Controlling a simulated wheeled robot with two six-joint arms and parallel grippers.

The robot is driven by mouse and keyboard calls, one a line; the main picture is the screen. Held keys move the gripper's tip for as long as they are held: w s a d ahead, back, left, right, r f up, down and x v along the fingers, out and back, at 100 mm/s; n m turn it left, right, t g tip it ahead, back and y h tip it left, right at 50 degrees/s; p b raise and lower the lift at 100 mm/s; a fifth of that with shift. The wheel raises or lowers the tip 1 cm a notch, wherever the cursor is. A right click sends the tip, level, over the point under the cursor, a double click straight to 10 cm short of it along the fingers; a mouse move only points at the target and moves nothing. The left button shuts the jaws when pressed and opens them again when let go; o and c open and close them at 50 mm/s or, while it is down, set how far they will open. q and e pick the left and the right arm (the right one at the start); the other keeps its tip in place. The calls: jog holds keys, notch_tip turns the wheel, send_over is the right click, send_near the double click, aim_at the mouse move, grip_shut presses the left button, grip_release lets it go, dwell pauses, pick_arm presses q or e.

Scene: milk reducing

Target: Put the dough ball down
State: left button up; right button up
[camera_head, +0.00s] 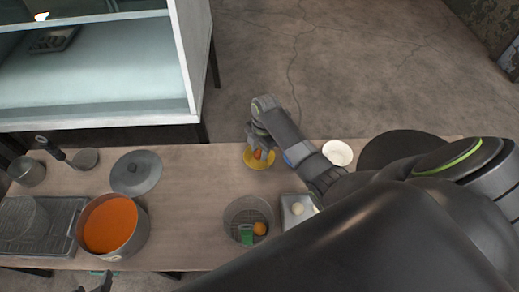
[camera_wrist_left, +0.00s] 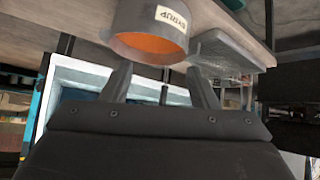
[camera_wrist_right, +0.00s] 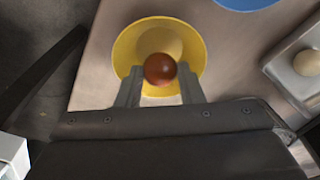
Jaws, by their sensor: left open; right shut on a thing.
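My right gripper (camera_wrist_right: 160,85) is shut on a reddish-brown ball (camera_wrist_right: 160,69), the only candidate for the held dough ball. It holds the ball over a yellow bowl (camera_wrist_right: 128,48). I cannot tell whether the ball touches the bowl. In the head view the yellow bowl (camera_head: 270,163) stands near the table's far edge, partly hidden by the gripper (camera_head: 261,150). A pale ball (camera_wrist_right: 308,62) lies in a metal tray (camera_wrist_right: 287,58) on the right. My left gripper (camera_wrist_left: 160,85) is open and empty, low beside the table's near edge, close to the pot of orange liquid (camera_wrist_left: 165,20).
A white bowl (camera_head: 337,152) stands to the right. My right arm hides the table's right side.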

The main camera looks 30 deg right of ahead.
jog(key=shift+f+b, duration=0.5)
jog(key=shift+f, duration=0.05)
pick_arm(q)
jog(key=w+a+r+t+y, duration=0.1)
jog(key=w+r+t, duration=0.3)
jog(key=r, duration=0.1)
jog(key=shift+r, duration=0.35)
pick_arm(e)
jog(key=o, duration=0.8)
